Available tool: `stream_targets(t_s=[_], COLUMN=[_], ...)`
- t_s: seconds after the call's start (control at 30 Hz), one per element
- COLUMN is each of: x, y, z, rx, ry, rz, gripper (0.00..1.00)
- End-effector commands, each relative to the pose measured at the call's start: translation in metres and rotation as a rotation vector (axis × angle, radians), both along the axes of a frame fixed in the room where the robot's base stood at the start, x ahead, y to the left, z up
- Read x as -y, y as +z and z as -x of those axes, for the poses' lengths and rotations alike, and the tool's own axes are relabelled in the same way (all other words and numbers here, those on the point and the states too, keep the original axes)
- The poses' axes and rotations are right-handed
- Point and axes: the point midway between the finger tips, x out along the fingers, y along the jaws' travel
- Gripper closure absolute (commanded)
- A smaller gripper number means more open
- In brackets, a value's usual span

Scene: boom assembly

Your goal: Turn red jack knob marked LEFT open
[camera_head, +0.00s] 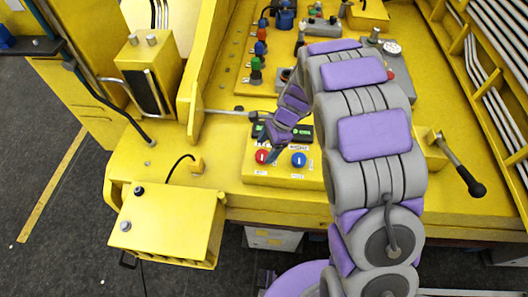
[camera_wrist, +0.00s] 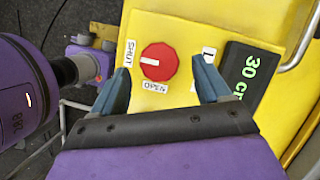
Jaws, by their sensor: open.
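The red knob (camera_wrist: 158,60) sits on a yellow panel in the wrist view, with a white mark on its left half pointing toward the SHUT label (camera_wrist: 130,53). The OPEN label (camera_wrist: 154,86) is below it. A white label (camera_wrist: 208,53) to its right is partly hidden by a finger. My gripper (camera_wrist: 163,76) is open, its two blue-grey fingers on either side of the knob's lower part in the picture, with gaps at both sides. In the head view the red knob (camera_head: 262,157) is at the panel's left, and my gripper (camera_head: 272,150) is beside it.
A blue knob (camera_head: 299,160) is right of the red one. A black display (camera_wrist: 246,76) with green digits lies right of the fingers. A grey lever (camera_head: 460,168) with a black grip stands at right. A yellow box (camera_head: 168,223) is at front left.

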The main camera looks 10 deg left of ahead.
Motion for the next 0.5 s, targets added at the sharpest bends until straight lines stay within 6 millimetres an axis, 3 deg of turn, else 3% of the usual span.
stream_targets(t_s=[0.2,0.5], x=[-0.008,-0.009], y=[-0.022,-0.027], z=[0.004,0.005], rx=[-0.001,0.0], ry=[-0.001,-0.001], rz=[-0.001,-0.001], gripper=[0.23,0.23])
